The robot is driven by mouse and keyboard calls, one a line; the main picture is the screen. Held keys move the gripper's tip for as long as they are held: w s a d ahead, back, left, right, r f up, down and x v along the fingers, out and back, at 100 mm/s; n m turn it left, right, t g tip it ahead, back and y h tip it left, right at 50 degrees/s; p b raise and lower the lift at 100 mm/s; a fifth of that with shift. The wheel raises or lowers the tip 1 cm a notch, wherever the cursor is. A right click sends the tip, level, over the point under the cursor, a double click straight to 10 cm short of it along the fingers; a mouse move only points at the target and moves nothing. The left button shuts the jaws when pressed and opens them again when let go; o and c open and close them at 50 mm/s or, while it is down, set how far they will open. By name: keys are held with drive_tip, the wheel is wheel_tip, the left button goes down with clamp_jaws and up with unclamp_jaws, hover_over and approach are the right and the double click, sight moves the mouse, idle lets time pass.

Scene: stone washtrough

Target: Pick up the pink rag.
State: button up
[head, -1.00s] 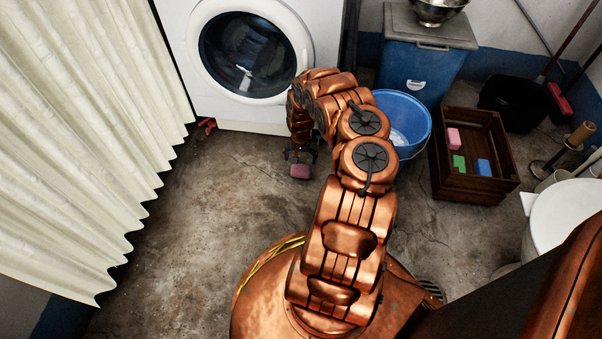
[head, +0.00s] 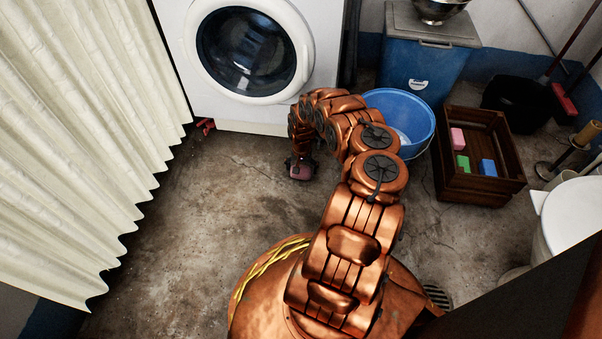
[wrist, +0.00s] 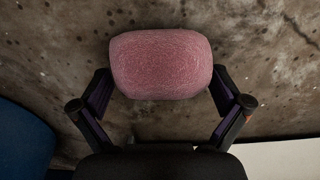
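The pink rag (head: 301,173) is a rounded, bundled piece on the stone floor in front of the washing machine. In the wrist view the rag (wrist: 161,64) fills the upper middle. My gripper (head: 300,164) is right above and at the rag, pointing down. In the wrist view my gripper (wrist: 162,84) has its two fingers spread wide, one at each side of the rag's lower part. The fingertips are very close to its sides; I cannot tell whether they touch it. The rag's underside is hidden.
A white washing machine (head: 290,112) stands just behind. A blue tub (head: 425,125) and a wooden crate (head: 483,190) with coloured blocks are to the right. A cream curtain (head: 80,150) hangs at the left. The floor (head: 200,230) at the front left is clear.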

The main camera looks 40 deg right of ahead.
drive_tip(key=c, duration=0.9)
drive_tip(key=shift+o, duration=0.2)
